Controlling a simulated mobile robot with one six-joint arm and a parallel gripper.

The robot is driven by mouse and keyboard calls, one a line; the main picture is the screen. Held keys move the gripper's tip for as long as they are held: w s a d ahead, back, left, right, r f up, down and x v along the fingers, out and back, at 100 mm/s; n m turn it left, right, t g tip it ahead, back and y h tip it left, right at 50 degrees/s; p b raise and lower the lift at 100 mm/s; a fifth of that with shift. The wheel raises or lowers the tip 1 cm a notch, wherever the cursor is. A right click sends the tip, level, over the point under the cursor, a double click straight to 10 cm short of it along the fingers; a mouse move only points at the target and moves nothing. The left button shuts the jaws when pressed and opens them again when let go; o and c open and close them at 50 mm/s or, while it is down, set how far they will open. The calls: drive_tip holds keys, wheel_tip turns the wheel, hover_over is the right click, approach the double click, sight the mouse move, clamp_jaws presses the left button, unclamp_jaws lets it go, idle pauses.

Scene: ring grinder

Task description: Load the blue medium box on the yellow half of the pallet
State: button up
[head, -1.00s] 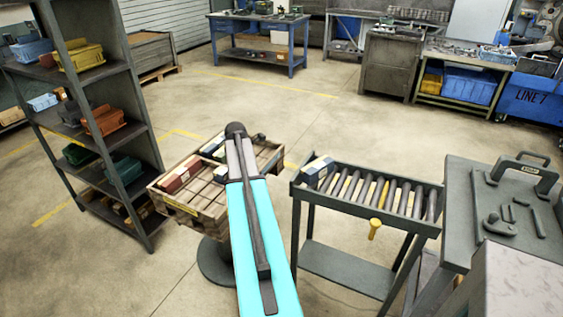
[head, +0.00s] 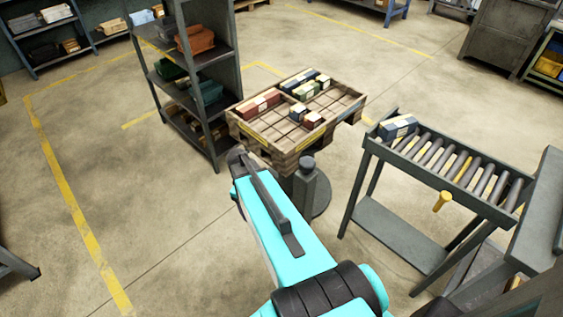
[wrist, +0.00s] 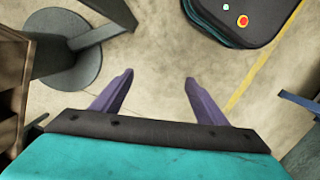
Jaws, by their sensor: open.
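A blue box (head: 397,127) with a pale label sits at the left end of the roller conveyor (head: 450,165) in the head view. The wooden pallet (head: 262,148) stands on a post left of the conveyor, divided into compartments.
A grey shelf rack (head: 195,80) with coloured bins stands left of the pallet. A yellow handle (head: 442,201) hangs on the conveyor's near side. A round post base (wrist: 65,58) shows in the wrist view.

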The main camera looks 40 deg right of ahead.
drive_tip(key=s+a+f+m+g, duration=0.1)
drive_tip(key=s+a+f, duration=0.4)
drive_tip(key=s, duration=0.3)
drive_tip(key=s+a+f+m+g+b, duration=0.1)
drive_tip(key=s+a+f+m, duration=0.1)
drive_tip(key=s+a+f, duration=0.2)
drive_tip(key=s+a+f+m+g, duration=0.1)
drive_tip(key=s+a+f, duration=0.4)
drive_tip(key=s+a, duration=0.5)
drive_tip(key=shift+s+f+g, duration=0.3)
drive_tip(key=shift+s+g, duration=0.3)
drive_tip(key=shift+s, duration=0.3)
